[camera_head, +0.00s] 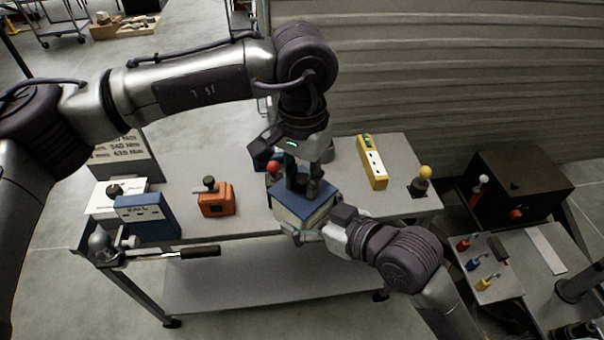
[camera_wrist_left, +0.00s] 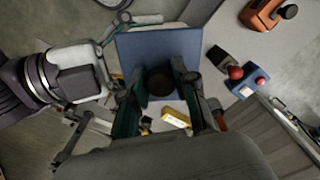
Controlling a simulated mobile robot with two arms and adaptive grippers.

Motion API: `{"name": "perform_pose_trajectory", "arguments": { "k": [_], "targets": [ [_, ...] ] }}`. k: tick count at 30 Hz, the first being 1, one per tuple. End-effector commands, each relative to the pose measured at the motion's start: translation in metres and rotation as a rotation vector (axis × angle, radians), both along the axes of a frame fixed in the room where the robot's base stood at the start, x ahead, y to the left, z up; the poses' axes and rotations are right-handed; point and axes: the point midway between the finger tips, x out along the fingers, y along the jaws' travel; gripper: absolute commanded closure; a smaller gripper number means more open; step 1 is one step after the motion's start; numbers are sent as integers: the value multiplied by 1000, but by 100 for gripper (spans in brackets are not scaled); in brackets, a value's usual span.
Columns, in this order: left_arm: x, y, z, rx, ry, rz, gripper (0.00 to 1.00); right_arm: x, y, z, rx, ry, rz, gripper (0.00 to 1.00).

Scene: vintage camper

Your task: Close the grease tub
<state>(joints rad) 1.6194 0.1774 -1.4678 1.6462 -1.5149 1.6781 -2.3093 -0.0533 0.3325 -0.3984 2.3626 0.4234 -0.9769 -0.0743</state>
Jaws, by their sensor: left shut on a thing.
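The grease tub (camera_head: 311,221) has a pale body and stands at the front edge of the table. Its flat blue lid (camera_head: 305,207) lies over it and also shows in the left wrist view (camera_wrist_left: 185,48). I cannot tell whether the lid is fully seated. My left gripper (camera_head: 303,187) points down and is shut on the lid's dark round knob (camera_wrist_left: 160,83). My right gripper (camera_head: 318,232) is beside the tub at its right front. Its fingers look spread in the left wrist view, but its grip on the tub is unclear.
A yellow power strip (camera_head: 372,162) lies behind and right of the tub. A yellow-knobbed lever (camera_head: 421,181) stands farther right. An orange box (camera_head: 215,202) and a blue box (camera_head: 147,216) stand left. Clear tabletop lies between the orange box and the tub.

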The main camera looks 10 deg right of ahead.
Motion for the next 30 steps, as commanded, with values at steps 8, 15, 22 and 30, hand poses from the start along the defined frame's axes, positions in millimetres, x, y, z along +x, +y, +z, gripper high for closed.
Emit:
{"name": "perform_pose_trajectory", "arguments": {
  "k": [8,15,22,30],
  "targets": [
    [0,0,-4,-1,-1,0,63,0,0,1,1,-2,0,74],
    [0,0,-4,0,0,0,42,0,0,1,2,-2,0,74],
    [0,0,-2,-1,-1,0,42,0,0,1,2,-2,0,74],
    [1,-1,41,-2,-5,1,42,0,0,1,2,-2,0,74]
  ]
}}
